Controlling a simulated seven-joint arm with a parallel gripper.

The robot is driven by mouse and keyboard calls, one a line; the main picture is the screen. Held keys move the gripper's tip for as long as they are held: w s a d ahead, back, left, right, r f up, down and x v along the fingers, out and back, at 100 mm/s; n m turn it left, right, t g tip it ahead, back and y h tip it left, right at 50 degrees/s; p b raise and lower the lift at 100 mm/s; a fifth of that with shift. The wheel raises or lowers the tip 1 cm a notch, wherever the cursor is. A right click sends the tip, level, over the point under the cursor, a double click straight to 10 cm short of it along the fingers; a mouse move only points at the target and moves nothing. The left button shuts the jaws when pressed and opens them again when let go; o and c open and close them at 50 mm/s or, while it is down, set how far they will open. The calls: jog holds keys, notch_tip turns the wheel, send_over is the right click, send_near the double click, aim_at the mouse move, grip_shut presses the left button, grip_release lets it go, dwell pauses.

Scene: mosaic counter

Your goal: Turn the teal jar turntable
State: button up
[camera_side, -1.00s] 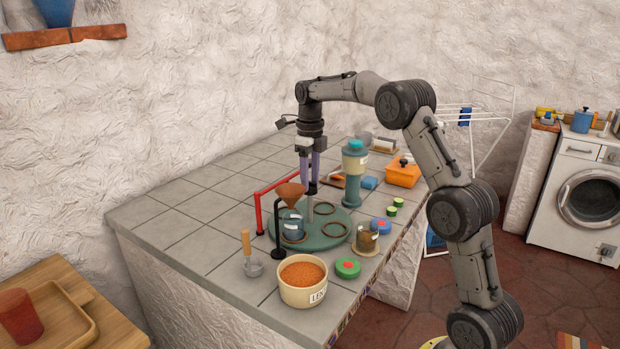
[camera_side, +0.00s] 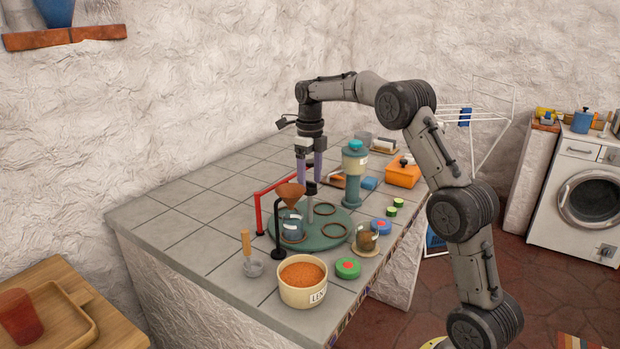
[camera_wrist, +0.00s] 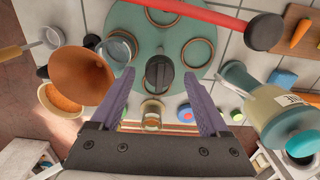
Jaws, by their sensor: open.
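The teal turntable (camera_side: 327,238) lies flat on the tiled counter, with several brown rings on its top; it also shows in the wrist view (camera_wrist: 211,22). A dark knob (camera_wrist: 159,71) stands on a post at its middle. A glass jar (camera_side: 292,228) stands on the turntable under a copper funnel (camera_side: 291,195). My gripper (camera_side: 313,180) points down above the knob. In the wrist view its purple fingers (camera_wrist: 163,97) are open, one to each side of the knob and apart from it.
A red bar (camera_side: 275,187) runs behind the turntable. A teal grinder (camera_side: 354,175) stands at its right. In front are a tub of orange grains (camera_side: 303,283), a filled glass jar (camera_side: 367,238) and a green lid (camera_side: 348,267). The counter's left part is clear.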

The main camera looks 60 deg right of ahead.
notch_tip(320, 180, up, 14)
dwell(0.6)
jog(key=shift+f, duration=0.1)
